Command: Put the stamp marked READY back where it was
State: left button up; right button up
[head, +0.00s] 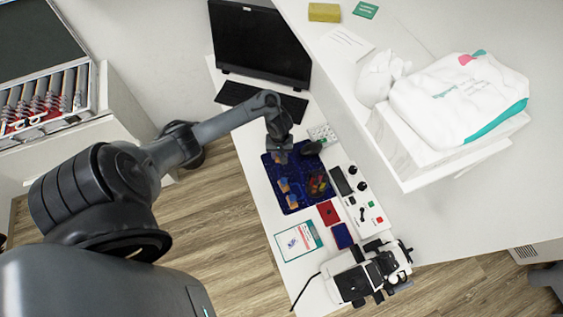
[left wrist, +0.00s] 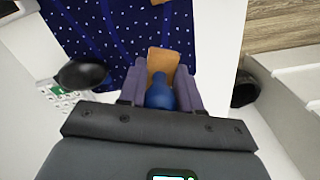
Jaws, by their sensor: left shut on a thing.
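My left gripper (head: 279,156) is shut on a stamp with a blue handle (left wrist: 160,93) and a wooden block (left wrist: 163,62). It is over the far left part of a dark blue mat with white dots (left wrist: 100,35), also seen in the head view (head: 310,166). I cannot tell whether the block touches the mat. Two other stamps with blue tops and wooden blocks stand on the mat, one nearer the middle (head: 284,185) and one at the near end (head: 293,201). No READY marking is legible. My right gripper is not in view.
A red pad (head: 328,212), a blue pad (head: 342,236) and a printed card (head: 298,241) lie nearer.

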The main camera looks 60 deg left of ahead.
aim_at(279, 168)
pick_arm(q)
notch_tip(279, 168, down, 3)
jog(key=shift+s+d+f+b, duration=0.1)
jog(key=shift+s+f+b, duration=0.1)
jog(key=shift+b, duration=0.3)
notch_tip(279, 168, down, 5)
jog(key=shift+w+r+b, duration=0.1)
jog(key=shift+r+b, duration=0.1)
jog(key=shift+b, duration=0.9)
jog(key=shift+f, duration=0.25)
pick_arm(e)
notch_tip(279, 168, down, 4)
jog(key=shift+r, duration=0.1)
pick_arm(q)
jog(key=shift+f, duration=0.1)
jog(key=o, duration=0.8)
jog(key=shift+o, duration=0.2)
